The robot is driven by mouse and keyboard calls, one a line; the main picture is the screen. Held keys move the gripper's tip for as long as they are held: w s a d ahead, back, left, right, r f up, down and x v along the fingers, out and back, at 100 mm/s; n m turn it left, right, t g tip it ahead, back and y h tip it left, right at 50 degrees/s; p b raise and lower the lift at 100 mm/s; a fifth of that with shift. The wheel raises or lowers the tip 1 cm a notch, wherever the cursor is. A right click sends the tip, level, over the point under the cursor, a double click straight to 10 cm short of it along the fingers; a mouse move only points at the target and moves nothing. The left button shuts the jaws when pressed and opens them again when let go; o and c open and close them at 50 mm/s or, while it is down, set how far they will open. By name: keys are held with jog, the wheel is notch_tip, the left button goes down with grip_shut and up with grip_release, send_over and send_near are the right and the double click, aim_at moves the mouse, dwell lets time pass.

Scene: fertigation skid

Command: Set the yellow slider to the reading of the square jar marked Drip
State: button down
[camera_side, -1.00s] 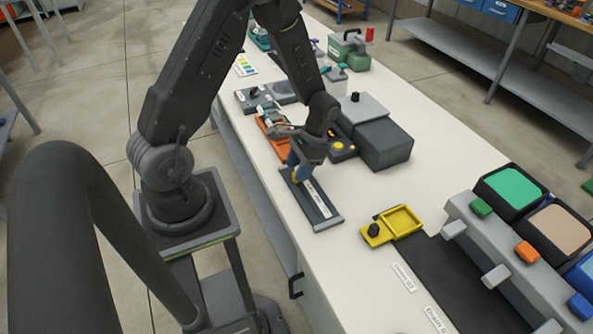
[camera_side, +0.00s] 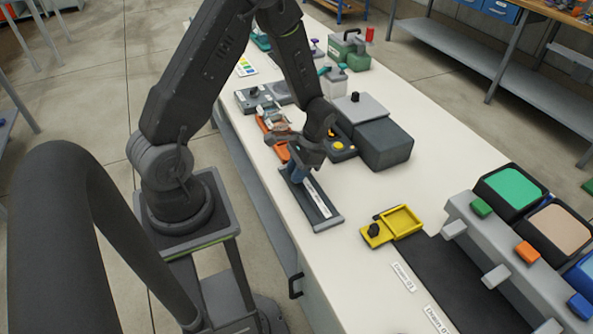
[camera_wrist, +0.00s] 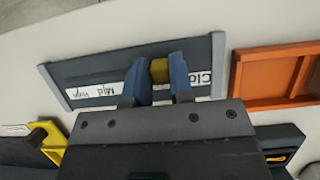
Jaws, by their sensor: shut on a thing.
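The yellow slider (camera_wrist: 160,70) sits on a dark flat track (camera_wrist: 75,72), which also shows in the side view (camera_side: 328,222). My gripper (camera_wrist: 163,78) has its two blue fingers shut on the slider from either side. In the side view my gripper (camera_side: 298,172) is low over the track's far end, and the slider is hidden there. A white scale strip on the track carries upside-down words; "Mid" reads left of the fingers and the rest is partly covered. A pale squarish jar (camera_side: 336,86) stands far back in the side view; I cannot read any mark on it.
An orange tray (camera_wrist: 265,82) lies just beyond the track's far end. A dark grey box (camera_side: 385,145) stands to the right. A yellow tray with a black knob (camera_side: 374,230) is nearer, and the bench between is clear.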

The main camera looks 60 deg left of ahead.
aim_at(313, 217)
jog(key=d, duration=1.2)
jog(key=shift+w+d, duration=0.1)
jog(key=shift+d, duration=0.15)
jog(key=c, duration=1)
grip_release()
jog(key=shift+c, duration=0.2)
jog(key=shift+o, duration=0.2)
jog(key=v, duration=1.3)
jog(key=shift+w+r, duration=0.15)
jog(key=shift+r, duration=0.2)
